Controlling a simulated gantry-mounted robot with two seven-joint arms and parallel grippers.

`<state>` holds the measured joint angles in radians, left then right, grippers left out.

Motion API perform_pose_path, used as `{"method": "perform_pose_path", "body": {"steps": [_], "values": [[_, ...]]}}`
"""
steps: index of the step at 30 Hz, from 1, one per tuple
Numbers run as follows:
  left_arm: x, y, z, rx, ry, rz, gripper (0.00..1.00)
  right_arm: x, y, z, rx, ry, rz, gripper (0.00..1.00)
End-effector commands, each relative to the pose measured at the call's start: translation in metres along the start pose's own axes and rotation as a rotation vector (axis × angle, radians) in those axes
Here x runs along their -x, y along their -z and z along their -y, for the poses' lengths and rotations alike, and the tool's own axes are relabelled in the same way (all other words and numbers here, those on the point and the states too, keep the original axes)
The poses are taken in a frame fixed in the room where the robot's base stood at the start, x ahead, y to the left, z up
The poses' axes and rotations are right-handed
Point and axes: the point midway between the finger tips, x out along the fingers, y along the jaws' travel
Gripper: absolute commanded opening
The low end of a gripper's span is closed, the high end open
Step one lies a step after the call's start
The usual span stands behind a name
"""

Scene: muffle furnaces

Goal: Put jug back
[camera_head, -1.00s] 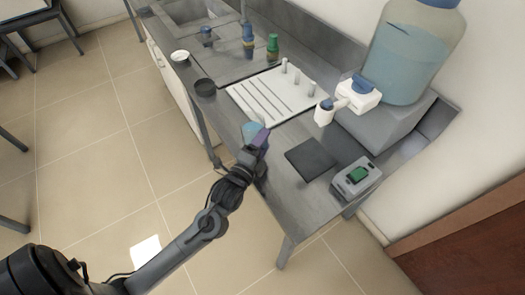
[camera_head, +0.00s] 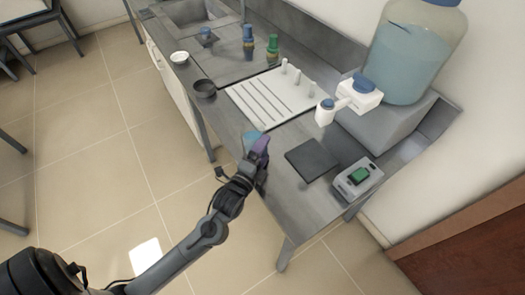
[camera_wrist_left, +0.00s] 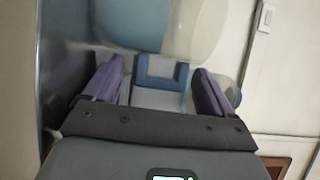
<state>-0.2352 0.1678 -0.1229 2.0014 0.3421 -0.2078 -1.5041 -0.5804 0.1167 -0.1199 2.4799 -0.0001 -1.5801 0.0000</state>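The jug (camera_head: 251,138) is pale blue and see-through. It shows small in the head view at the tip of my left gripper (camera_head: 262,144), over the bench's front edge. My right gripper is in neither view.
A white grooved board (camera_head: 268,97) with pegs lies on the bench. A white-and-blue arm-like device (camera_head: 350,98) and a large water bottle (camera_head: 411,60) stand behind. A dark flat plate (camera_head: 311,160), a grey device (camera_head: 357,178) and a dark bowl (camera_head: 204,88) stand around.

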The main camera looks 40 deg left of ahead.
Motion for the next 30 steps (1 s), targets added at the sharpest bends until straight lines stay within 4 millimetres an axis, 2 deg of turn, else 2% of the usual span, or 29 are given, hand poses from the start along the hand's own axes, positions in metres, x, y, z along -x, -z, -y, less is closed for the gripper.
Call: {"method": "perform_pose_path", "body": {"steps": [9, 11, 14, 24, 30], "values": [[0.0, 0.0, 0.004, 0.0, 0.0, 0.0, 0.85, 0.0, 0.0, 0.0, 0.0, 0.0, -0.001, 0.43], [0.005, 0.0, 0.003, -0.001, -0.002, -0.001, 0.85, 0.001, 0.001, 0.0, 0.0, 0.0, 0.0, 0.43], [0.017, 0.0, 0.003, -0.001, -0.002, -0.001, 0.85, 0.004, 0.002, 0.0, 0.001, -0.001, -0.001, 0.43], [0.078, 0.0, 0.003, 0.0, -0.005, -0.001, 0.85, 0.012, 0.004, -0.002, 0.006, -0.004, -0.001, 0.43], [0.106, 0.0, 0.003, -0.001, -0.002, 0.0, 0.85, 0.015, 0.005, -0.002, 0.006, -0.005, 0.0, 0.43]]}}
